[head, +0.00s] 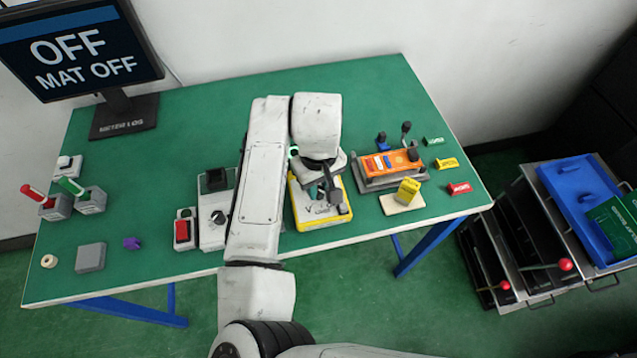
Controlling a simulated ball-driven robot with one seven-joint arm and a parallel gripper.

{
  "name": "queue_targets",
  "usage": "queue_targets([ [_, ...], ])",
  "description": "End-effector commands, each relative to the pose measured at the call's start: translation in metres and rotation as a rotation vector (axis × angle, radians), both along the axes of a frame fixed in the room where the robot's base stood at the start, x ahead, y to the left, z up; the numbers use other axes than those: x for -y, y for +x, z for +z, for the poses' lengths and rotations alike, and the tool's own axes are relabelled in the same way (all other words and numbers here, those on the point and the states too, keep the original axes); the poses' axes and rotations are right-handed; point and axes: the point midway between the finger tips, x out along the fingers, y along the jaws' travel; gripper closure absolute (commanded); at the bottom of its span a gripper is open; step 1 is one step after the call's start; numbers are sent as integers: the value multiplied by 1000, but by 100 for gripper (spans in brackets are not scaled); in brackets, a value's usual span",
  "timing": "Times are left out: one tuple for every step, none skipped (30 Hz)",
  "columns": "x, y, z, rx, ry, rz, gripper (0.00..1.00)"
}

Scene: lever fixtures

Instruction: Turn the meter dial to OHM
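The meter (330,221), a yellow-rimmed case with a pale face, lies on the green table near its front middle. My gripper (328,201) points down over the meter's face and hides much of it. The dial and its pointer are hidden or too small to make out, so I cannot tell its setting or whether my fingers touch it. The finger gap is too small to read. The monitor (80,48) at the back left reads "OFF", "MAT OFF" and "METER LOG".
My arm crosses the table just left of the meter. A grey box (213,218) with a knob stands left of it. An orange device (388,163) and a yellow block (408,190) stand to the right. Red and green levers (72,186) are at far left.

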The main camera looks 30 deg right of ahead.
Motion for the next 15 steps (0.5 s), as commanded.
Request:
queue_targets([
  [0,0,0,0,0,0,82],
  [0,0,0,0,0,0,85],
  [0,0,0,0,0,0,89],
  [0,0,0,0,0,0,92],
  [0,0,0,0,0,0,95],
  [0,0,0,0,0,0,98],
  [0,0,0,0,0,0,100],
  [0,0,0,0,0,0,100],
  [0,0,0,0,0,0,100],
  [0,0,0,0,0,-1,100],
  [0,0,0,0,0,-2,100],
  [0,0,0,0,0,-4,100],
  [0,0,0,0,0,-7,100],
  [0,0,0,0,0,-11,100],
  [0,0,0,0,0,-20,100],
])
